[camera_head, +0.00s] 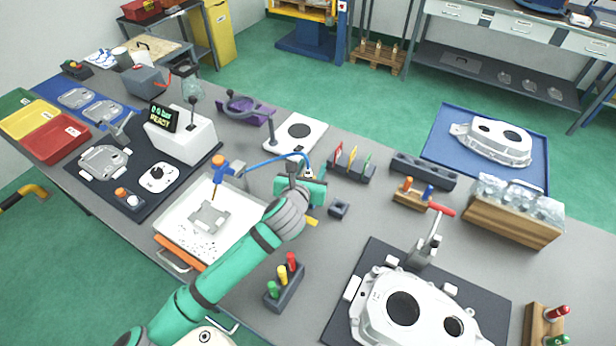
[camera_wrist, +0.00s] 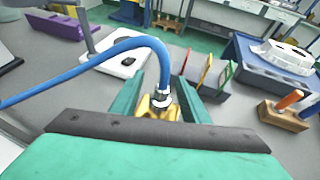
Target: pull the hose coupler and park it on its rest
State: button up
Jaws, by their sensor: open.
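The blue hose (camera_head: 272,161) arches over the bench from the left, and in the wrist view the hose (camera_wrist: 98,57) bends down into a metal coupler (camera_wrist: 161,97). The coupler sits above a yellow fitting (camera_wrist: 152,111) between the two green fingers of my gripper (camera_wrist: 160,92). The fingers are open, with gaps visible beside the coupler. In the head view my gripper (camera_head: 306,180) is at the hose's right end and hides most of the coupler. A small dark block with a recess (camera_head: 339,209) stands just right of my gripper; I cannot tell whether it is the rest.
A rack with red, yellow and green tags (camera_head: 352,166) stands behind and right of my gripper. A white tray (camera_head: 180,222) with a small casting lies to the left. A pen-like tool holder (camera_head: 287,286) is in front. A large casting (camera_head: 405,310) is front right.

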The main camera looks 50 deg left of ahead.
jog(key=shift+c, duration=0.4)
jog(key=shift+w, duration=0.1)
jog(key=c, duration=1)
jog(key=shift+w, duration=0.1)
jog(key=shift+s+a+r, duration=0.1)
jog(key=shift+s+a, duration=0.1)
jog(key=s+r, duration=1.3)
jog(key=w+d+f+m+t+h, duration=0.1)
jog(key=w+d+f+m+h, duration=0.2)
jog(key=w, duration=0.5)
jog(key=w+d+f+m+t+h, duration=0.1)
jog(key=w+d+f+m+h, duration=0.2)
jog(key=w+d+f, duration=0.2)
jog(key=w+d, duration=0.3)
jog(key=shift+w+d+f+h, duration=0.3)
jog(key=shift+w, duration=0.1)
